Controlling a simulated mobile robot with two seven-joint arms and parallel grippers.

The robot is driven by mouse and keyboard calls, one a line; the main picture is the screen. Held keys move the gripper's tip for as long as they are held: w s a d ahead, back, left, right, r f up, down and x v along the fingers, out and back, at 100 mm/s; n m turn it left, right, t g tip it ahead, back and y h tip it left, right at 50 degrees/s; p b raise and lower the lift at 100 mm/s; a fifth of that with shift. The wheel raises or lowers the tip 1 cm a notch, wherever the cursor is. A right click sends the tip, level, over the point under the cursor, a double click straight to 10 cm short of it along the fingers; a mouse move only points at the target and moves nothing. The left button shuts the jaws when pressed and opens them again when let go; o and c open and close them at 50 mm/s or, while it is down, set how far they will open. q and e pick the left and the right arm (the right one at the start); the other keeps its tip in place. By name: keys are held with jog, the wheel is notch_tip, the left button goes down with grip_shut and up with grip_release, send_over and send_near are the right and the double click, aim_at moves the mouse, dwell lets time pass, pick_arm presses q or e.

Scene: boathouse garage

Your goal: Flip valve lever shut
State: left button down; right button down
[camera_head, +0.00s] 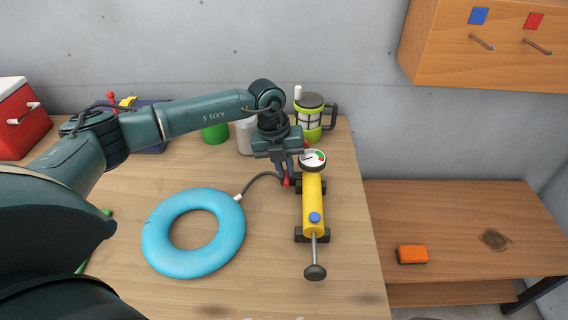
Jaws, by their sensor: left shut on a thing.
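A yellow hand pump (313,205) with a round pressure gauge (313,159) at its far end lies on the wooden table, its handle (315,272) toward me. A grey hose (262,177) runs from the pump's far end to a blue ring float (157,230). The small red valve lever (286,182) shows at the hose end, beside the pump. My left gripper (287,174) points down over it, with its fingers shut on the lever. The fingers partly hide the lever, so its exact angle is unclear. My right gripper is not in view.
A lantern (309,118), a white container (245,136) and a green cup (215,133) stand behind the gripper. A red cooler (22,118) is at the far left. A lower bench (470,225) to the right holds an orange sponge (412,254).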

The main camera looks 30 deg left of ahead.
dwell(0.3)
pick_arm(q)
jog(key=c, duration=1.7)
grip_release()
jog(key=shift+c, duration=0.2)
jog(key=shift+r, duration=0.1)
notch_tip(320, 180, up, 13)
jog(key=s+a, duration=0.1)
jog(key=a, duration=0.1)
jog(key=shift+a+b, duration=0.15)
jog(key=shift+b, duration=0.25)
